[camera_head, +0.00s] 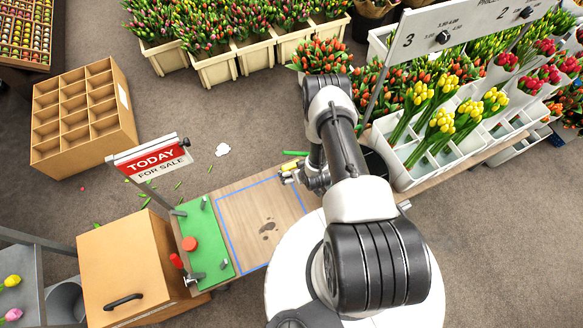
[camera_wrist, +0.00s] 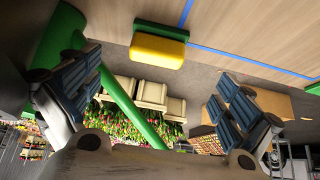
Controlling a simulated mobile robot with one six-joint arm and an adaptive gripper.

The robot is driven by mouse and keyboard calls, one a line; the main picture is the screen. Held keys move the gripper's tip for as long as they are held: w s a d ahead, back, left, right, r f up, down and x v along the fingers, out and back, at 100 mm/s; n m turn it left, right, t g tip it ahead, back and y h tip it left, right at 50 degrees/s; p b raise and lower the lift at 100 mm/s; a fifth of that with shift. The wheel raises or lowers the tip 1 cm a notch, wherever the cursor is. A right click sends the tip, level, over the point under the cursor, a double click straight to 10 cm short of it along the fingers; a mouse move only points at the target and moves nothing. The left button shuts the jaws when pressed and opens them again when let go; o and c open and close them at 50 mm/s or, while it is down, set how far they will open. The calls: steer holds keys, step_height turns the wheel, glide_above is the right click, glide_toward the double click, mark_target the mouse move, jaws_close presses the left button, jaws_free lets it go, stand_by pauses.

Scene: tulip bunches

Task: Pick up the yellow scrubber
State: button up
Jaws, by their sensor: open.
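The yellow scrubber (camera_wrist: 157,50), a small yellow block with a green layer, is against the wooden tabletop near a blue line in the wrist view. It lies ahead of my gripper (camera_wrist: 152,88), roughly between the lines of the two fingers but apart from them. The fingers are spread wide with nothing held. In the head view a small yellow patch (camera_head: 288,166), likely the scrubber, shows beside my gripper (camera_head: 294,177) at the far right corner of the worktop. My arm hides part of that area.
A green tube (camera_wrist: 118,95) passes close to the left finger. The wooden worktop (camera_head: 255,215) has a blue outline and dark smudges. A green mat (camera_head: 215,240) with a red round object (camera_head: 190,243) is to its left. Flower bins (camera_head: 415,170) stand to the right.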

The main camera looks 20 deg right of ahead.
mark_target(292, 167)
steer(key=b+x, duration=0.2)
steer(key=x, duration=0.3)
steer(key=shift+w+f, duration=0.1)
steer(key=shift+f, duration=0.15)
steer(key=shift+b+x, duration=1.35)
steer(key=shift+x, duration=1.3)
steer(key=shift+w+d+r, duration=0.1)
steer(key=shift+w+d, duration=0.05)
steer(key=shift+c, duration=0.2)
steer(key=c, duration=1.1)
steer(key=shift+w+b, duration=0.2)
steer(key=shift+b, duration=0.2)
